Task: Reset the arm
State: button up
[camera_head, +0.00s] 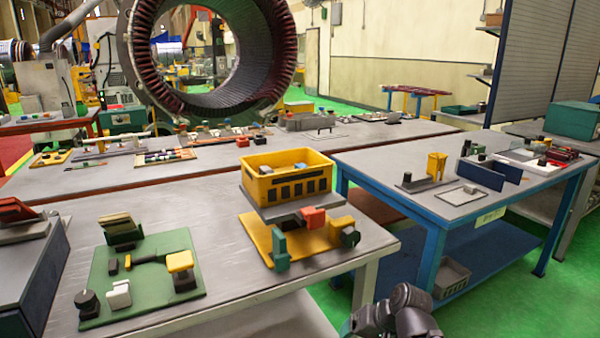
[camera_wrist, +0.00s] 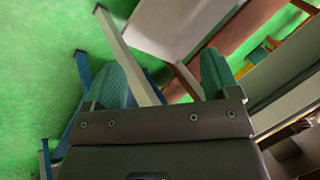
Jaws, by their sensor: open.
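My gripper shows in the wrist view (camera_wrist: 160,82), with its two green ribbed fingers spread wide apart and nothing between them. Behind the fingers I see green floor and table legs. In the head view, part of my dark arm (camera_head: 395,312) shows at the bottom, right of centre, in front of the gap between two tables. My fingertips cannot be made out there.
A grey table (camera_head: 180,222) carries a green board (camera_head: 150,290) with parts and a yellow crate (camera_head: 288,172). A blue-framed table (camera_head: 440,205) stands at the right with small fixtures. A large stator ring (camera_head: 140,60) stands behind. Green floor (camera_head: 500,300) is free at the lower right.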

jog(key=s+d+f+n+g+h, duration=0.1)
jog(key=s+d+f+g+h, duration=0.15)
jog(key=s+h, duration=0.2)
notch_tip(320, 180, up, 20)
jog(key=a+n+p, duration=0.1)
jog(key=p, duration=1.8)
jog(key=shift+s+f, duration=0.15)
